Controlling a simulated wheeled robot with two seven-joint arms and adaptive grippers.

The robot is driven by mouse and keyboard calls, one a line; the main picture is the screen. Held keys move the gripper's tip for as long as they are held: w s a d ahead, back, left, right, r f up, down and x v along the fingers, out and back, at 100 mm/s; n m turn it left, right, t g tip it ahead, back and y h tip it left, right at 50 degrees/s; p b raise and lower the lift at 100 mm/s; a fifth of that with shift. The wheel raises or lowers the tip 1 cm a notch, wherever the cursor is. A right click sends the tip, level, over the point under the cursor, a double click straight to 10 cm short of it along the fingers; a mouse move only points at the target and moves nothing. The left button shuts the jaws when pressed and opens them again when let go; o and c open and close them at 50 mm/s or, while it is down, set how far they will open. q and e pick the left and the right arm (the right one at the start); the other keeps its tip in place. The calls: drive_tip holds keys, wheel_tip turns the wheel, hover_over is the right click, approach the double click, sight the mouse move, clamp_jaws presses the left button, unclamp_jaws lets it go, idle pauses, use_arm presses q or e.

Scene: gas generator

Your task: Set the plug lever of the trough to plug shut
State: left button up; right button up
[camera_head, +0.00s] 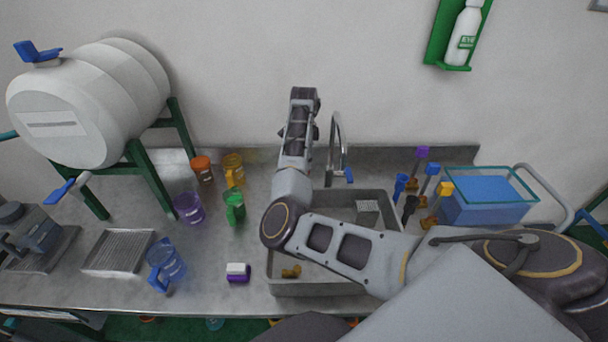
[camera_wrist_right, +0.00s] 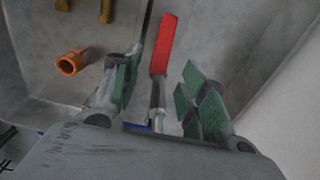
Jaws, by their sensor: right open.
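The grey trough (camera_head: 385,275) is set in the counter in the head view, partly covered by my right arm. In the right wrist view, a lever with a red handle (camera_wrist_right: 163,45) and a metal stem (camera_wrist_right: 157,95) stands between the green-padded fingers of my right gripper (camera_wrist_right: 158,84). The fingers are open, with a visible gap on each side of the lever. I cannot tell from these views whether the lever is at its shut position. My arm seems to hide the lever in the head view. My left gripper is not in view.
A faucet (camera_head: 338,150) rises behind the trough. Small brown pieces (camera_head: 291,272) lie in the trough; an orange ring (camera_wrist_right: 72,61) shows in the wrist view. Mugs, including a green one (camera_head: 234,207), stand left. A blue bin (camera_head: 487,204) stands right.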

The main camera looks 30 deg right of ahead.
drive_tip(key=shift+f+p, duration=0.4)
drive_tip(key=shift+f, duration=3.45)
clamp_jaws()
